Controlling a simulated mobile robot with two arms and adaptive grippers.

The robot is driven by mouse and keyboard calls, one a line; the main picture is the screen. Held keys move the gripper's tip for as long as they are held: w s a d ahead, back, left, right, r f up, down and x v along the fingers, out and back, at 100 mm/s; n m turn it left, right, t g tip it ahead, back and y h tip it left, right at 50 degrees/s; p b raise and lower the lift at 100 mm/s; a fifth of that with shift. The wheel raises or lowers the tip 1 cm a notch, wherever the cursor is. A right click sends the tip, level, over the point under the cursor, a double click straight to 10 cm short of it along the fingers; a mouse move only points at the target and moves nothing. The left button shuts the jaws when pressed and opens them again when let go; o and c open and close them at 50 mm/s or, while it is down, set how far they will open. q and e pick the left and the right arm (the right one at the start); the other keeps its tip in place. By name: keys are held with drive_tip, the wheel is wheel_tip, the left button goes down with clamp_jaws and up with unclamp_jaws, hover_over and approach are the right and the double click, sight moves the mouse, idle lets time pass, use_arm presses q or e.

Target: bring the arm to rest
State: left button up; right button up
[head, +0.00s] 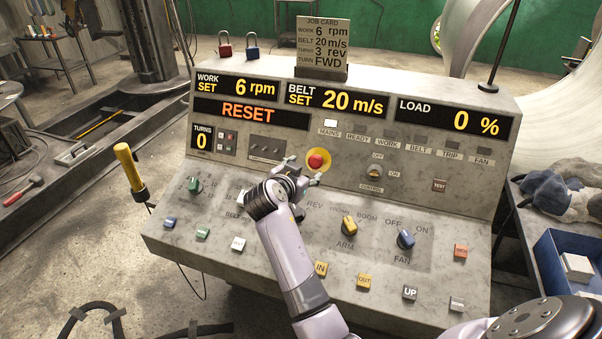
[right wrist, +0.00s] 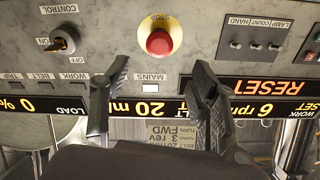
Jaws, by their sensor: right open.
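My right gripper (head: 304,172) is open and empty in the head view, in front of the upright face of the grey control desk (head: 260,262). Its fingers point at the panel just below and left of the red mushroom button (head: 316,160) on its yellow plate. In the right wrist view the two dark fingers (right wrist: 158,72) stand apart with nothing between them, and the red button (right wrist: 159,41) shows beyond their tips. My right arm reaches over the sloping panel and hides part of its labels and controls. My left gripper is in neither view.
The slope carries a green knob (head: 194,186), yellow arm knob (head: 349,226), blue fan knob (head: 405,239) and several push buttons. The display (head: 250,113) reads RESET. A yellow-handled lever (head: 130,167) stands left. Two padlocks and a job card (head: 322,48) are on top. A blue bin (head: 548,262) is right.

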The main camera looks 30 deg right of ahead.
drive_tip(key=shift+v, duration=0.85)
